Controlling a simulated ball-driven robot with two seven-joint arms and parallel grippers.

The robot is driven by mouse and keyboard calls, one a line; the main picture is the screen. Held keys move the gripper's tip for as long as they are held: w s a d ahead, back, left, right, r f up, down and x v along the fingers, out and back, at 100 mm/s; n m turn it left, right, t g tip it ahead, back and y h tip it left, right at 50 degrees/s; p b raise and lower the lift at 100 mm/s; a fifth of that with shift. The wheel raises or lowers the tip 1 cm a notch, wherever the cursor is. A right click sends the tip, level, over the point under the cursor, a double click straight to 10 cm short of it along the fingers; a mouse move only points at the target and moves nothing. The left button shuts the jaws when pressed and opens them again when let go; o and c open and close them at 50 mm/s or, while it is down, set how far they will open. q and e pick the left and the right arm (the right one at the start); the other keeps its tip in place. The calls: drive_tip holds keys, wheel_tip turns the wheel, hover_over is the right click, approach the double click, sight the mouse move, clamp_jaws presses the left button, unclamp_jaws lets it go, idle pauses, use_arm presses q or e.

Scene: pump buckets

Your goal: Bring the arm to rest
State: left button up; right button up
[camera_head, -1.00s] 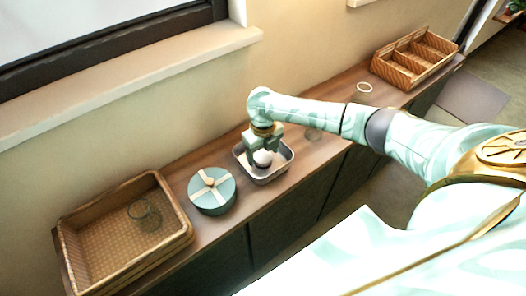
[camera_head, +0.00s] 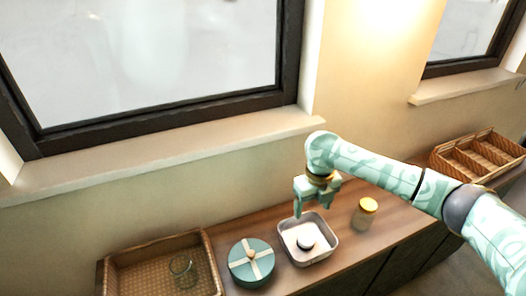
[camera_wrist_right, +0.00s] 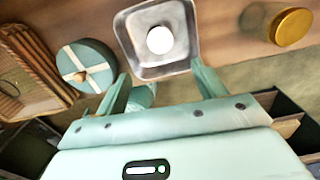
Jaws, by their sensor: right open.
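My right gripper (camera_head: 312,207) is open and empty above the metal tray (camera_head: 320,257), pointing down. In the right wrist view, its two fingers (camera_wrist_right: 160,76) stand wide apart with nothing between them. The tray also shows there (camera_wrist_right: 126,32), ahead of the fingertips. A small round white thing (camera_wrist_right: 159,40) lies in the tray, apart from the fingers; it also shows in the head view (camera_head: 305,242). My left gripper is not in view.
A teal round box with a cream cross (camera_head: 250,262) stands left of the tray. A gold-lidded jar (camera_head: 365,213) stands right of it. A wicker tray (camera_head: 211,262) holds a glass (camera_head: 183,271). A divided wicker box (camera_head: 478,155) stands far right. A window sill (camera_head: 170,155) lies behind.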

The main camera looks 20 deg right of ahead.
drive_tip(key=s+a+f+m+t+y, duration=0.1)
drive_tip(key=s+a+f+m+t, duration=0.2)
drive_tip(key=a+m, duration=0.35)
drive_tip(key=s+a+f+m+t+y, duration=0.1)
drive_tip(key=s+a+f+m+t, duration=0.1)
drive_tip(key=s+a+m, duration=0.4)
drive_tip(key=s+d+r+m+t+h, duration=0.1)
drive_tip(key=s+d+r+m+h, duration=0.15)
drive_tip(key=s+d+m, duration=0.45)
drive_tip(key=s+d+r+m+t+h, duration=0.1)
drive_tip(key=s+d+r+m+h, duration=0.1)
drive_tip(key=s+d+m+h, duration=0.45)
drive_tip(key=s+a+f+m+g+y+b, duration=0.1)
drive_tip(key=a+f+m+y+b, duration=0.15)
drive_tip(key=f, duration=1.25)
drive_tip(key=a+f+m+g+y+b, duration=0.1)
drive_tip(key=a+f+g+y+b, duration=0.15)
drive_tip(key=f, duration=1.15)
drive_tip(key=s+f+m+g+y+b, duration=0.2)
drive_tip(key=s+f+b, duration=0.3)
drive_tip(key=s+f, duration=1.6)
wheel_tip(320, 180, down, 2)
drive_tip(key=shift+s+d+f+m, duration=0.15)
drive_tip(key=shift+d+m, duration=0.1)
drive_tip(key=shift+m, duration=0.4)
